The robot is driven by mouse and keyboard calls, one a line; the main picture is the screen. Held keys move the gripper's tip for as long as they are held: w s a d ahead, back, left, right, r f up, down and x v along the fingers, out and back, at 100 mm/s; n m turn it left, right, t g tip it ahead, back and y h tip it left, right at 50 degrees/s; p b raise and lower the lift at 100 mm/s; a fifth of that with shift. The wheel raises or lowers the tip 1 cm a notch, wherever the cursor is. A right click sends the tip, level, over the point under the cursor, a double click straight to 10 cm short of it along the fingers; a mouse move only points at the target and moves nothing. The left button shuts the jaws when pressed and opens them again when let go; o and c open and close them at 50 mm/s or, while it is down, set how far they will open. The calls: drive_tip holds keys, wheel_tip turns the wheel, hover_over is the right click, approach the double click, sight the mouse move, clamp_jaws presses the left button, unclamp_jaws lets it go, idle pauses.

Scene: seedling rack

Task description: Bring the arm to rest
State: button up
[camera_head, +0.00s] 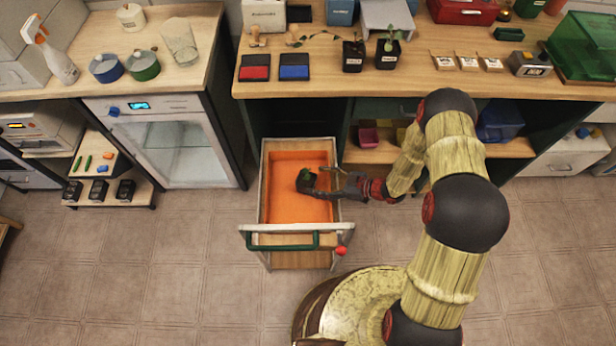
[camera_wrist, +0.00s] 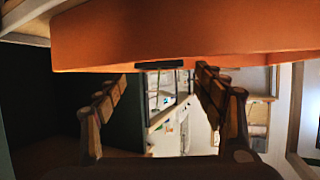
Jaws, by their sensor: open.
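My arm reaches from the right over an orange-lined trolley (camera_head: 250,210). My gripper (camera_head: 318,183) is low at the trolley, beside a small black pot (camera_head: 304,181) with a bit of green on top. In the head view the fingertips seem close to the pot; I cannot tell whether they touch it. In the wrist view my gripper (camera_wrist: 160,90) shows its two fingers spread wide apart. A dark strip (camera_wrist: 160,65) shows beyond them against an orange surface (camera_wrist: 200,35); I cannot tell what it is.
The trolley has a green handle (camera_head: 285,241) and a red knob (camera_head: 341,251) at its front. The wooden bench (camera_head: 330,82) holds two dark pots, red and blue pads and boxes. A glass-door cabinet (camera_head: 185,150) stands left. The tiled floor (camera_head: 130,260) at the left front is clear.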

drive_tip(key=shift+v, duration=0.9)
